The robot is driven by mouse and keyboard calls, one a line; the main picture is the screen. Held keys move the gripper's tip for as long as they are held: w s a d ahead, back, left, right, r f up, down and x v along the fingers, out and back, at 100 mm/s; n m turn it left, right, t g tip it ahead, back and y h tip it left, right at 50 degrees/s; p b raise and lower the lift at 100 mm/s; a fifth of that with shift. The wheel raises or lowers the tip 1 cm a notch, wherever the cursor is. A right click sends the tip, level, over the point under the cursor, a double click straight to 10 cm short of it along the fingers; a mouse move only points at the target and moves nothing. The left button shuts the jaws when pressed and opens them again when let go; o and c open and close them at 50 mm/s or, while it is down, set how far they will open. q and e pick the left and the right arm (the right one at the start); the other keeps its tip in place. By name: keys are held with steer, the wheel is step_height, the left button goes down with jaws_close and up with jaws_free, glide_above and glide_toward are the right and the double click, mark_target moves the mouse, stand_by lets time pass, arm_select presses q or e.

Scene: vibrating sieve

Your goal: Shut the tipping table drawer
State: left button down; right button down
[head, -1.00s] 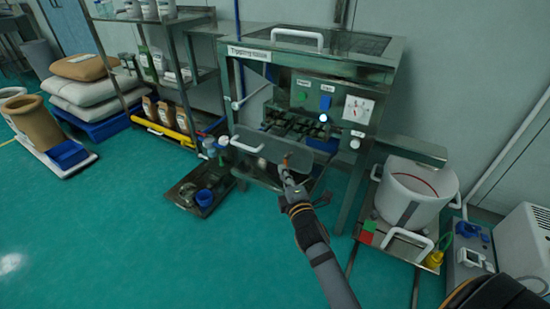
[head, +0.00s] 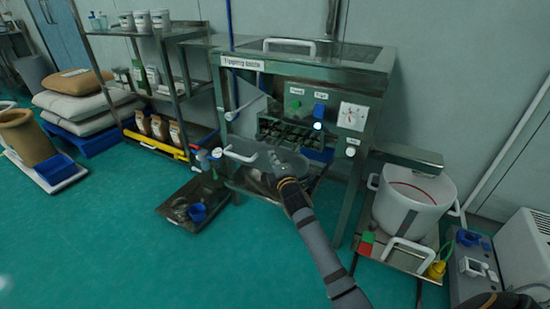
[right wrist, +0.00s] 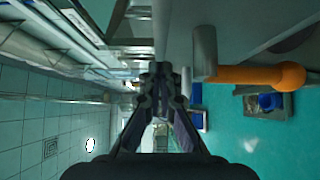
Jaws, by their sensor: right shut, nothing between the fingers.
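The tipping table (head: 305,62) is a steel cabinet with a labelled top, in the middle of the head view. Low on its front a grey drawer panel (head: 262,152) with a white handle (head: 240,156) stands out from the frame. My right gripper (head: 277,162) is at the right part of this panel; its fingers are small and partly lost against the metal. It also shows in the right wrist view (right wrist: 160,78), shut and empty, beside a grey metal surface. I cannot tell whether it touches the panel. My left gripper is not in view.
An orange rod with a round end (right wrist: 258,76) is right of the fingers in the right wrist view. A dark floor tray (head: 180,215) lies left of the table. A white pot (head: 408,205) stands on a cart at right. The green floor in front is clear.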

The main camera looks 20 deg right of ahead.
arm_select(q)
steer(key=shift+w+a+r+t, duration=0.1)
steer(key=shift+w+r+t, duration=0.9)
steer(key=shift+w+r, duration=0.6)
arm_select(e)
steer(key=shift+w+d, duration=0.4)
steer(key=shift+d, duration=0.1)
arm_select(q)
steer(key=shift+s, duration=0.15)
